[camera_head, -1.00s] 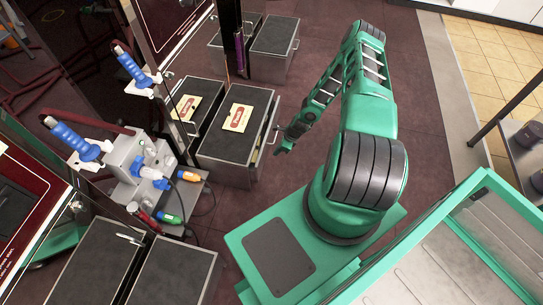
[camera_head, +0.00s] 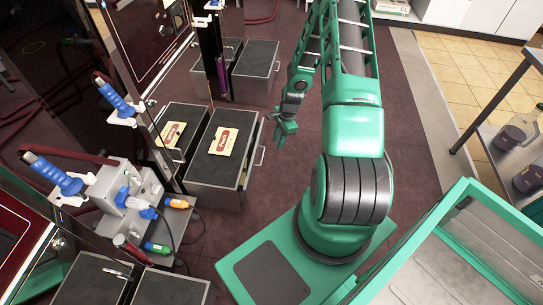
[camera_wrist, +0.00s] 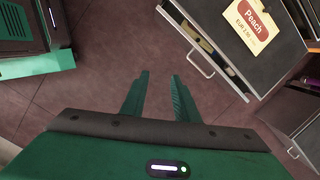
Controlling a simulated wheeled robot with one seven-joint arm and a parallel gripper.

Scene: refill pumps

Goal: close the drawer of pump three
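A grey drawer (camera_head: 247,172) with a dark-topped cabinet (camera_head: 218,166) stands left of my gripper.
Another dark-topped cabinet (camera_head: 256,66) stands farther back. Blue-handled nozzles (camera_head: 115,98) and a grey box with coloured plugs (camera_head: 130,190) are at left. A shelf with jugs (camera_head: 515,135) is at right. Open floor (camera_head: 290,170) lies between the cabinet and my base.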

